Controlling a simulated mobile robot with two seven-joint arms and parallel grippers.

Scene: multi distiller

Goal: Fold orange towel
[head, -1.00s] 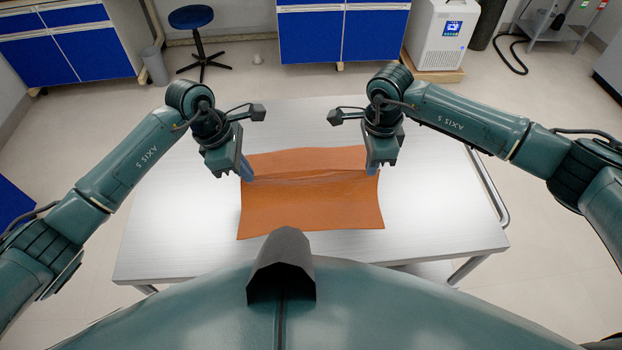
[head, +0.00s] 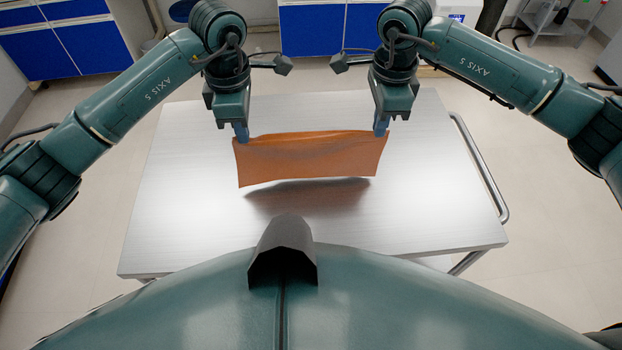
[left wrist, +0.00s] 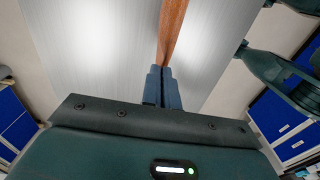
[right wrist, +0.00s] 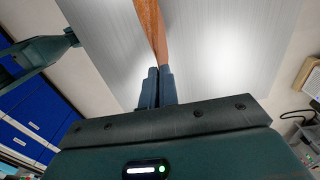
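The orange towel (head: 310,160) hangs in the air above the table, stretched between my two grippers. Its lower edge is clear of the table, and a shadow lies below it. My left gripper (head: 241,137) is shut on the towel's top left corner. In the left wrist view the fingers (left wrist: 161,88) are closed on the towel (left wrist: 172,35). My right gripper (head: 380,130) is shut on the top right corner. In the right wrist view its fingers (right wrist: 157,88) are closed on the towel (right wrist: 150,25). The cloth looks slightly wavy.
The light grey table (head: 190,230) is otherwise bare, with free room on all sides of the towel. A metal handle rail (head: 480,165) runs along its right edge. Blue cabinets (head: 75,45) stand on the floor beyond the table.

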